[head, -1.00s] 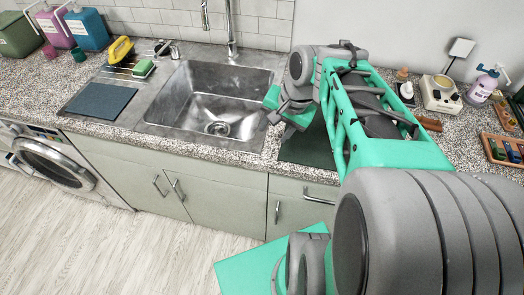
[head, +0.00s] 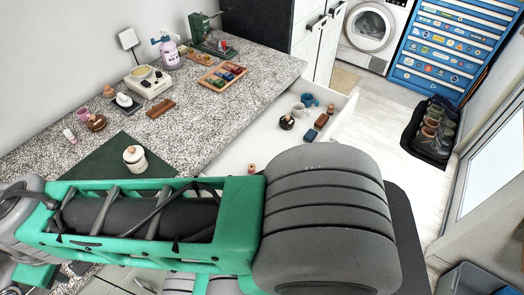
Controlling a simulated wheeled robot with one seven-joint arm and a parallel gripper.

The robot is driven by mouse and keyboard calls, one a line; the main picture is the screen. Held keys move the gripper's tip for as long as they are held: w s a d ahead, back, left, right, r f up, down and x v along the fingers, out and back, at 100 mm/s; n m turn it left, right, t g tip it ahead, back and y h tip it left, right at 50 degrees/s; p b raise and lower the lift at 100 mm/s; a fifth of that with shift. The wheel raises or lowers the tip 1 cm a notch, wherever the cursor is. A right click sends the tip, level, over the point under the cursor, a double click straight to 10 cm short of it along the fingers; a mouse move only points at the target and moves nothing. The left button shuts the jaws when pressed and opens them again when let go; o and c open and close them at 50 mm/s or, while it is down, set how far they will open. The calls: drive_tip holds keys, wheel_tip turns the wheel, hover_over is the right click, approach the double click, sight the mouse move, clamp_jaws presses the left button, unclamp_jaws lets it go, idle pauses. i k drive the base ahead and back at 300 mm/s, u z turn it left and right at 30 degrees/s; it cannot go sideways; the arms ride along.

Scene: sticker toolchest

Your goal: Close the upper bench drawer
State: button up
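The upper bench drawer (head: 258,138) stands open below the granite worktop in the head view. Its pale inside is visible and its front panel is toward the right. Several small things lie in it, among them a blue mug (head: 308,99), a dark round pot (head: 287,123) and a blue block (head: 311,135). My arm crosses the lower part of the view and hides the near part of the drawer. My gripper is not in view; the arm runs out past the left edge.
A lidded jar (head: 135,158) stands on a dark green mat. A boot tray (head: 430,135) lies on the floor. Clear floor lies right of the drawer.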

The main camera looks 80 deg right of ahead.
sight(264, 139)
drive_tip(key=z, duration=0.8)
drive_tip(key=k, duration=0.75)
drive_tip(key=z, duration=2.3)
drive_tip(key=k, duration=0.15)
drive_tip(key=u, duration=1.1)
drive_tip(key=i, duration=0.4)
drive_tip(key=z, duration=0.25)
